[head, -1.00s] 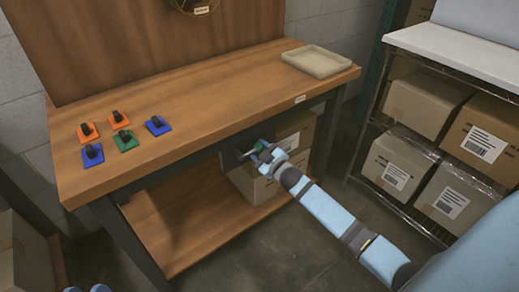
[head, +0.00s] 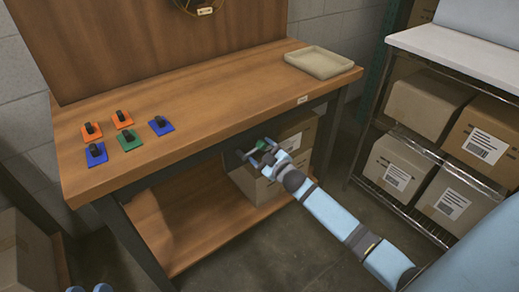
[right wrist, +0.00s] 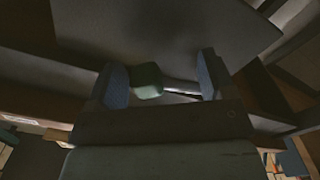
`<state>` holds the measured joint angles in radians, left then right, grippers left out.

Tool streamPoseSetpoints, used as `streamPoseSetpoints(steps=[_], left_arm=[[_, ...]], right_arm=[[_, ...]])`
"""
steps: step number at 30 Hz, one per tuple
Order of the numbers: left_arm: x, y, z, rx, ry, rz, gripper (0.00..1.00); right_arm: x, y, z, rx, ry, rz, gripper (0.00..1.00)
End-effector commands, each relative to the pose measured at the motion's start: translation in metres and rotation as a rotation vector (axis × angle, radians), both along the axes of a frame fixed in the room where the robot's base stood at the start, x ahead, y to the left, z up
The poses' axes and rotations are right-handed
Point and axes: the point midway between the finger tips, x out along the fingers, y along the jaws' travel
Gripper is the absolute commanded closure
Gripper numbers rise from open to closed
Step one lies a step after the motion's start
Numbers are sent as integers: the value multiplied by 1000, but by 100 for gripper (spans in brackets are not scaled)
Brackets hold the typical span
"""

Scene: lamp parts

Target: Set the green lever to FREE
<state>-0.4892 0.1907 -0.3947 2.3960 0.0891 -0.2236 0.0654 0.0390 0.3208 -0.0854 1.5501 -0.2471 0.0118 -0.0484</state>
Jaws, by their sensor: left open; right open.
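The green lever knob (head: 263,146) sits below the workbench's front edge, on a grey rod by the dark panel. In the right wrist view the green knob (right wrist: 148,81) is between my fingers, nearer the left finger, with a gap to the right finger where the rod shows. My right gripper (head: 265,151) is open around the knob; it also shows in the wrist view (right wrist: 162,82). I cannot read any FREE marking. My left gripper (head: 88,289) shows only as two pale blue tips at the bottom left edge, apart and empty.
The workbench (head: 215,105) carries several orange, blue and green plates with black knobs, and a beige tray (head: 319,62). Cardboard boxes (head: 280,165) stand on its lower shelf, close behind my right gripper. A wire rack (head: 420,153) with boxes stands at the right.

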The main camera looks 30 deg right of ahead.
Motion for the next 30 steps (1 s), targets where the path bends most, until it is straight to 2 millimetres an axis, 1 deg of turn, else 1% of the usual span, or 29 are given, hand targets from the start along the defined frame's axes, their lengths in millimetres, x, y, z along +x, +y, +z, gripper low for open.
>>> streamPoseSetpoints(steps=[3,4,6,12,15,18,21,29,30], left_arm=[[2,4,-2,28,30,10,57],[2,6,-5,39,48,16,57],[0,10,-27,65,122,34,57],[-3,17,-45,119,202,47,57],[-4,20,-52,137,228,52,57],[-5,22,-56,150,247,54,57],[-6,23,-58,157,255,56,57],[-6,24,-59,159,257,56,57],[-6,24,-59,159,257,56,57]], right_arm=[[-24,-2,2,1,3,-1,23],[-31,-2,2,1,4,0,23],[-48,-3,3,1,2,1,23],[-92,-6,3,2,1,2,23],[-107,-6,3,3,-2,3,23],[-118,-7,2,3,-2,3,23],[-123,-8,2,2,-3,4,23],[-125,-8,2,1,-4,3,23],[-124,-8,2,1,-3,4,21]])
